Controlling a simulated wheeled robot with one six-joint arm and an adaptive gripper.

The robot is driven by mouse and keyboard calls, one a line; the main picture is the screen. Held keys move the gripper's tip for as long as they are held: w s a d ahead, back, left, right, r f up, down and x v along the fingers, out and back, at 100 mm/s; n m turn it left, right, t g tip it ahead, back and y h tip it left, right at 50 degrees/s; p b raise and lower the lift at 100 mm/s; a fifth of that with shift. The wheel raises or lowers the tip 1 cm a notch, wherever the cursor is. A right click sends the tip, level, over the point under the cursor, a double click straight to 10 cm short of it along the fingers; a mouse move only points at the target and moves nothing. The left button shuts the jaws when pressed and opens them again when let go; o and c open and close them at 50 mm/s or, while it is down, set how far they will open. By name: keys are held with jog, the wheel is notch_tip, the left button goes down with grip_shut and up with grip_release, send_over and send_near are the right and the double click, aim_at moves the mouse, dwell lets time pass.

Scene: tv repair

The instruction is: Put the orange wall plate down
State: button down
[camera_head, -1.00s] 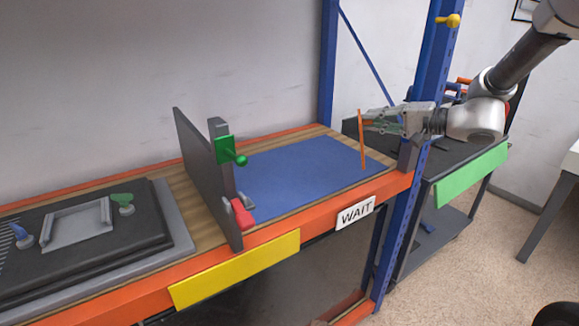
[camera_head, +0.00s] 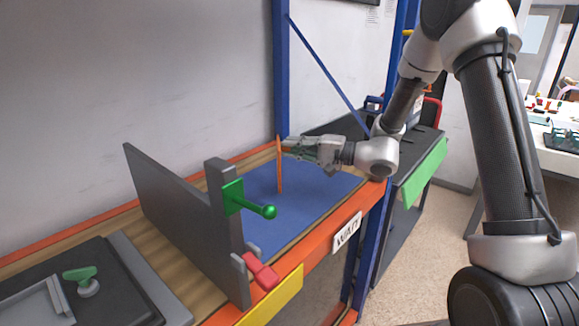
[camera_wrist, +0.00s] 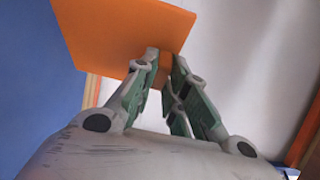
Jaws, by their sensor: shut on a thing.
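The orange wall plate (camera_head: 279,166) stands edge-on and upright in the head view, over the blue mat (camera_head: 318,192). My gripper (camera_head: 287,147) comes in from the right and is shut on the plate near its upper part. In the wrist view the orange plate (camera_wrist: 118,35) fills the top middle, with the fingertips (camera_wrist: 160,72) closed on its lower edge. The plate's lower end looks close to the mat; I cannot tell whether it touches.
A grey upright panel (camera_head: 180,210) with a green knob (camera_head: 265,211) and a red clamp (camera_head: 261,272) stands left of the mat. A blue post (camera_head: 281,70) rises behind. A WAIT sign (camera_head: 347,232) hangs on the orange front edge. The mat around the plate looks clear.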

jog(key=shift+f, duration=2.25)
jog(key=c, duration=1.4)
grip_release()
jog(key=shift+c, duration=0.2)
